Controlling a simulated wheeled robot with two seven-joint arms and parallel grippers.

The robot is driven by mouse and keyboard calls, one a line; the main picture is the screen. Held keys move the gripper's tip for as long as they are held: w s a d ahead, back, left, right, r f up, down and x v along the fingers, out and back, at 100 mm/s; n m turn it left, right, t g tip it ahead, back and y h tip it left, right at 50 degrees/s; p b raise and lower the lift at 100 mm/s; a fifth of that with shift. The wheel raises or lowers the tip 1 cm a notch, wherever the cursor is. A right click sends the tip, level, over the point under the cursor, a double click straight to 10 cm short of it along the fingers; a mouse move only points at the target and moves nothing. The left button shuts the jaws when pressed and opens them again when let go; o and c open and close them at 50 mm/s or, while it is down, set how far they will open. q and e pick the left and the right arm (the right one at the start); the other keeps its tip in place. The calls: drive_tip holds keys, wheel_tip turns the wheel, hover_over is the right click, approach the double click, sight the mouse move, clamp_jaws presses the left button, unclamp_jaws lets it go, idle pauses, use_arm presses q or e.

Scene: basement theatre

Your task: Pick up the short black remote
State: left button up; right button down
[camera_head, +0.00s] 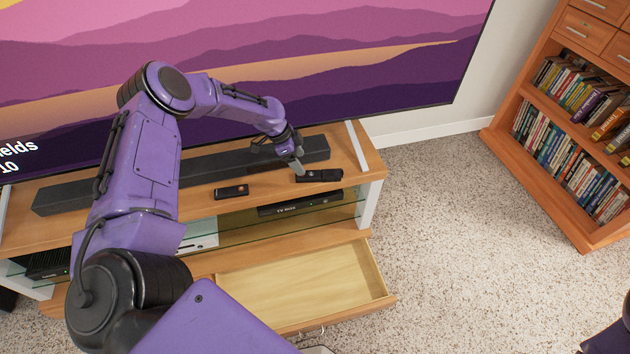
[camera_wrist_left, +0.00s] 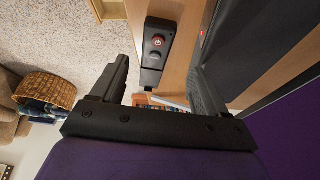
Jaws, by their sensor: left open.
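Two dark handheld devices lie on the wooden TV stand top. One small black remote (camera_head: 231,191) with an orange dot lies left of my gripper. Another black one (camera_head: 319,175), longer in outline, lies near the stand's right end. My left gripper (camera_head: 297,168) points down just beside the left end of the right one. In the left wrist view a black remote (camera_wrist_left: 159,45) with a red round button appears beyond the gap between the open, empty fingers (camera_wrist_left: 158,90); it looks like the right one. I cannot tell whether fingers touch it. My right gripper is not in view.
A long black soundbar (camera_head: 205,169) lies behind the remotes, below the large TV (camera_head: 330,60). A drawer (camera_head: 300,287) stands open below the stand top (camera_head: 270,183). A bookcase (camera_head: 560,120) stands right. The carpet between is clear.

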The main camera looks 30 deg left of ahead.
sight(309, 174)
use_arm(q)
drive_tip(key=b+x, duration=0.1)
drive_tip(key=x, duration=0.1)
drive_tip(key=b+x, duration=0.1)
drive_tip(key=x, duration=0.1)
drive_tip(key=b+x, duration=0.1)
drive_tip(key=x, duration=0.1)
drive_tip(key=shift+s+d+b, duration=0.25)
drive_tip(key=shift+s+b, duration=0.05)
drive_tip(key=shift+w+f, duration=0.1)
drive_tip(key=shift+f, duration=0.25)
drive_tip(key=shift+d+r, duration=0.15)
drive_tip(key=shift+r, duration=0.1)
drive_tip(key=shift+w, duration=0.1)
drive_tip(key=c, duration=1.2)
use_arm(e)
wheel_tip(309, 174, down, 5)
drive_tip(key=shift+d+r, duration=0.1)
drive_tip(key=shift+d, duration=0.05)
use_arm(q)
drive_tip(key=shift+o, duration=0.2)
